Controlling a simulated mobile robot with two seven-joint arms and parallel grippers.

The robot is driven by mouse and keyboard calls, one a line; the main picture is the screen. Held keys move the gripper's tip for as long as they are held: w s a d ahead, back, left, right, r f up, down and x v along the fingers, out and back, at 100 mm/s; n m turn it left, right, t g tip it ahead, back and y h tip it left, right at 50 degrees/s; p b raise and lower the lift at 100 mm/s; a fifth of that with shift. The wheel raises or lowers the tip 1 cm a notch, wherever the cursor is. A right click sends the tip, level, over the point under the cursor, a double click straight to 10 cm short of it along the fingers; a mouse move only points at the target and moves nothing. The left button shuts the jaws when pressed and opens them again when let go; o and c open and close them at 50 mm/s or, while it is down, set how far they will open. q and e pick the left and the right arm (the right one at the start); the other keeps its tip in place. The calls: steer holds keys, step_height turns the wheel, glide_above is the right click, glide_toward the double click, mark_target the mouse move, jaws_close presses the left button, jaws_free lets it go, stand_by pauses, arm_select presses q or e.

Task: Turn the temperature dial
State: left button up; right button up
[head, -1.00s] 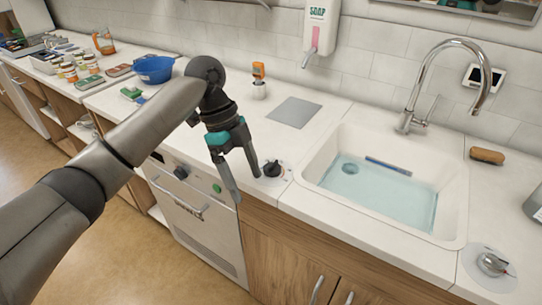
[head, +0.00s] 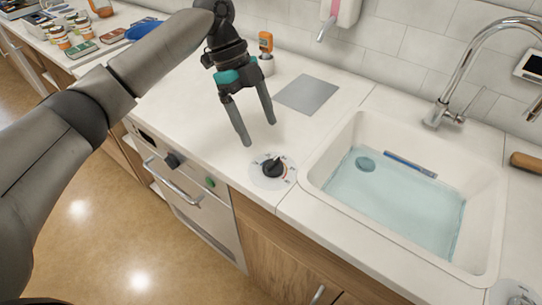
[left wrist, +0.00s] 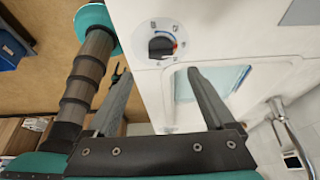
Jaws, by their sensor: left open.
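A black dial (head: 273,169) sits on a round pale plate with small marks, some reddish, on the white counter left of the sink. It also shows in the left wrist view (left wrist: 161,46), beyond the fingertips, with an orange-red mark at its right side. My left gripper (head: 259,132) is open and empty, pointing down above the counter, just behind and to the left of the dial. Its fingers are apart from the dial. The left wrist view shows both fingers (left wrist: 158,74) spread with nothing between them.
The sink (head: 345,200) with water and a blue stick lies right of the dial, with a tall tap behind. A silver knob (head: 512,294) is cut off at bottom right. A grey plate (head: 307,94) lies behind. An appliance (head: 180,190) is below the counter.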

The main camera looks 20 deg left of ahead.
mark_target(272, 161)
arm_select(q)
steer(key=b+x, duration=0.1)
steer(key=x, duration=0.6)
steer(key=shift+d+f, duration=0.2)
steer(key=shift+f, duration=0.15)
steer(key=shift+d+f, duration=0.2)
steer(key=shift+f, duration=0.3)
arm_select(e)
steer(key=shift+w+f, duration=0.7)
steer(key=shift+w, duration=0.15)
